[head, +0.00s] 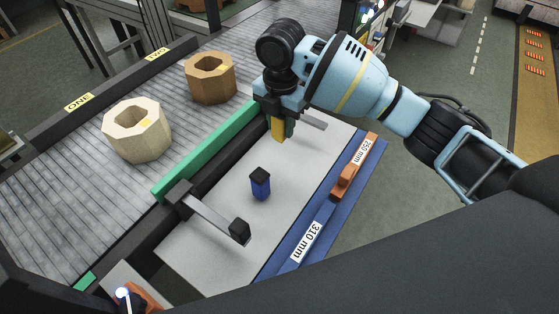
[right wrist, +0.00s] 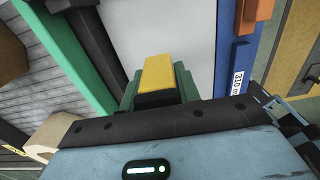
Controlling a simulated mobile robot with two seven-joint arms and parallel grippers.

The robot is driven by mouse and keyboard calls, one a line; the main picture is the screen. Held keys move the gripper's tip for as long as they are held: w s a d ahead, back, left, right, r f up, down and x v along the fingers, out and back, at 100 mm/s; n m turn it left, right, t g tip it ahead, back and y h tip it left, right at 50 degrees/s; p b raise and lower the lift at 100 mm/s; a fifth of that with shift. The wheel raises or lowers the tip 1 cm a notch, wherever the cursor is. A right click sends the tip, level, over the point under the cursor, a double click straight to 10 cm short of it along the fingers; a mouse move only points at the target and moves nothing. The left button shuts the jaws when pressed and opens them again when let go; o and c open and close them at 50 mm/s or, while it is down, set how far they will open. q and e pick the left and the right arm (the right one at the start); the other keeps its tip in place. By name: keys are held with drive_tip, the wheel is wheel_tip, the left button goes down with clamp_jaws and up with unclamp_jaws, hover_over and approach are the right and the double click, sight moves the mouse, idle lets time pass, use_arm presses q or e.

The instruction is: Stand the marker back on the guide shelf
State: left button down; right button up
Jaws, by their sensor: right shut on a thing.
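A yellow marker (head: 278,129) is between the fingers of my right gripper (head: 280,120), over the far part of the pale guide shelf (head: 215,220). The gripper is shut on it. In the right wrist view the yellow marker (right wrist: 158,74) shows a dark end between the green fingers (right wrist: 157,92). The marker hangs roughly upright; I cannot tell whether its lower end touches the shelf. A blue marker with a black top (head: 260,187) stands on the shelf, nearer and apart from the gripper. My left gripper is not in view.
A green rail (head: 210,148) runs between shelf and roller conveyor (head: 60,150). A pale octagonal block (head: 137,135) and a brown one (head: 210,80) sit on the conveyor. A bar guide (head: 212,215) juts over the shelf. An orange block (head: 346,180) lies on the blue strip (head: 318,220).

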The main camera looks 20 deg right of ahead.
drive_tip(key=shift+f+b, duration=0.3)
drive_tip(key=shift+f, duration=4.65)
drive_tip(key=shift+f, duration=0.2)
drive_tip(key=o, duration=0.8)
drive_tip(key=shift+r, duration=0.15)
wheel_tip(320, 180, up, 12)
drive_tip(key=shift+r+p, duration=0.1)
drive_tip(key=shift+p, duration=0.35)
